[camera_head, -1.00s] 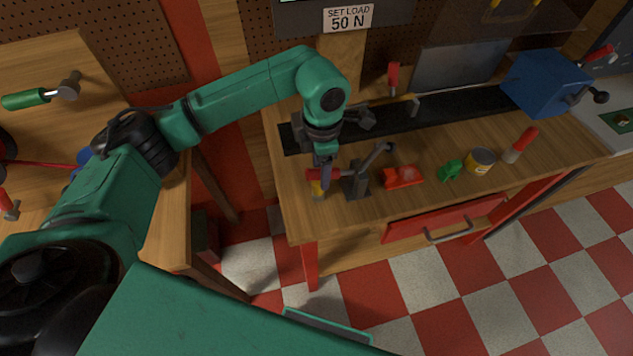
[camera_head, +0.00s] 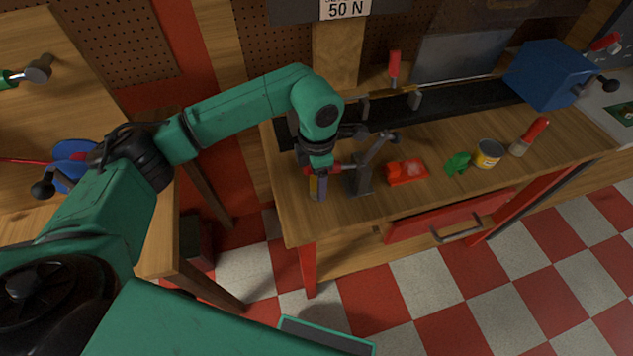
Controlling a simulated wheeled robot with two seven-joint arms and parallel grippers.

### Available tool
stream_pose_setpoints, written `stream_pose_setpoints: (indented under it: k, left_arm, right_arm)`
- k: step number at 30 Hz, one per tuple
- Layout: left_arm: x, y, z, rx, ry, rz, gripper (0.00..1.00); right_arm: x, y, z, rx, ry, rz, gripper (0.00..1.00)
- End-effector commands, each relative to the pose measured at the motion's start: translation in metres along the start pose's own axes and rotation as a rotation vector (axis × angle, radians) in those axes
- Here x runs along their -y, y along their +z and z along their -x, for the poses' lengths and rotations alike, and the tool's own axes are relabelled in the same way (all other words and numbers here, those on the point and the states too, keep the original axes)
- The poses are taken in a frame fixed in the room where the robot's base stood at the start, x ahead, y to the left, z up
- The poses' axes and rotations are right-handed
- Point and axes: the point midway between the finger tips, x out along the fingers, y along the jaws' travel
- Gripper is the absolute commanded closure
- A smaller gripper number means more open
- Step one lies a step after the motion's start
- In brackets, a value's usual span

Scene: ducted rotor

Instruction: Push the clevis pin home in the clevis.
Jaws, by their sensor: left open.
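A dark grey upright bracket (camera_head: 361,181) with a slanted lever arm stands near the left end of the workbench; it looks like the clevis, though its fork is too small to make out. A small red piece (camera_head: 338,168) at its left side may be the clevis pin's head; I cannot tell how deep it sits. My left gripper (camera_head: 318,188) points down just left of the bracket, its jaws open, close to the red piece. My right gripper is not in view.
A red tray-like part (camera_head: 407,173), a green piece (camera_head: 458,163), a yellow can (camera_head: 488,154) and a red-handled brush (camera_head: 530,135) stand to the right. The bench's front edge is close.

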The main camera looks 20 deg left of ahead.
Motion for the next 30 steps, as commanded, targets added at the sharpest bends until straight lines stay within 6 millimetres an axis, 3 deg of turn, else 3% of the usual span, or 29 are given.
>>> stream_pose_setpoints:
  k: [22, 23, 27, 30]
  left_arm:
    - [-0.0002, -0.0002, -0.0001, 0.0, 0.001, -0.001, 0.35]
    - [-0.0001, -0.0002, -0.0002, 0.0, 0.001, -0.001, 0.43]
    - [-0.0001, -0.0002, -0.0002, 0.0, 0.001, 0.0, 0.96]
    - [-0.0001, -0.0002, -0.0001, 0.0, 0.0, 0.0, 1.0]
  right_arm:
    - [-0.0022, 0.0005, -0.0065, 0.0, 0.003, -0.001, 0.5]
    - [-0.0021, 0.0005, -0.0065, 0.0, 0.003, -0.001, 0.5]
    - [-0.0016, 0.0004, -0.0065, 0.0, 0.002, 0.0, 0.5]
    - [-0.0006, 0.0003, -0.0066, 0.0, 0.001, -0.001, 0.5]
